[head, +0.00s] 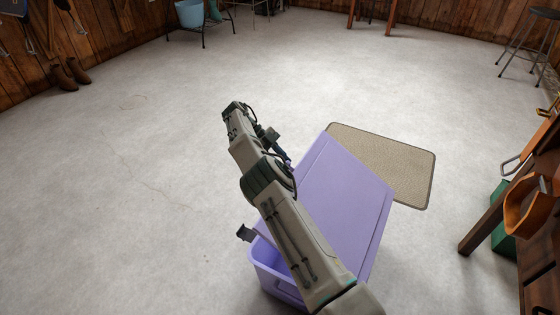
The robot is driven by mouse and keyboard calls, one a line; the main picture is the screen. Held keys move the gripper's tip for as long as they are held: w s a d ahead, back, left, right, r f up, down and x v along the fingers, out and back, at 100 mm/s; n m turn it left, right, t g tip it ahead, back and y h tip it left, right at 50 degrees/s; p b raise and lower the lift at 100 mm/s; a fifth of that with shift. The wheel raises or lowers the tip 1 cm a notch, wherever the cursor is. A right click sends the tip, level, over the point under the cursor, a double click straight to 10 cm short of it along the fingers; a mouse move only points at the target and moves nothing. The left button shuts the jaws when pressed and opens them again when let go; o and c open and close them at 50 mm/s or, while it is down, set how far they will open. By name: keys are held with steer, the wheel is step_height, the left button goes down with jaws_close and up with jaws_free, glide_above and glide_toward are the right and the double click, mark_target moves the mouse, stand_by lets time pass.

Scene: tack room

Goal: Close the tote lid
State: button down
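The purple tote (277,279) stands on the floor at the bottom centre, and part of its open inside shows. Its purple lid (345,205) is raised and tilted, leaning up and away to the right of the tote. My arm crosses in front and hides part of the tote and the lid's left side. My gripper (286,158) seems to be by the lid's upper left edge, partly hidden. I cannot tell whether it touches the lid or whether its fingers are open.
A beige mat (390,160) lies on the floor behind the lid. A wooden bench (540,240) with an orange item stands at the right, with a green container (502,215) beside it. Boots (70,73) stand at the left wall. The floor to the left is clear.

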steer(key=c, duration=1.1)
jaws_free()
steer(key=shift+d, duration=0.1)
steer(key=shift+s+d+r+p, duration=0.65)
steer(key=shift+d+r+p, duration=0.35)
steer(key=shift+d+r, duration=0.85)
steer(key=shift+s+d+r+p, duration=0.65)
steer(key=shift+d+r+p, duration=0.35)
steer(key=shift+d+r, duration=0.8)
steer(key=shift+s+d+r+p, duration=0.65)
steer(key=shift+d+r+p, duration=0.35)
steer(key=shift+d+r, duration=0.85)
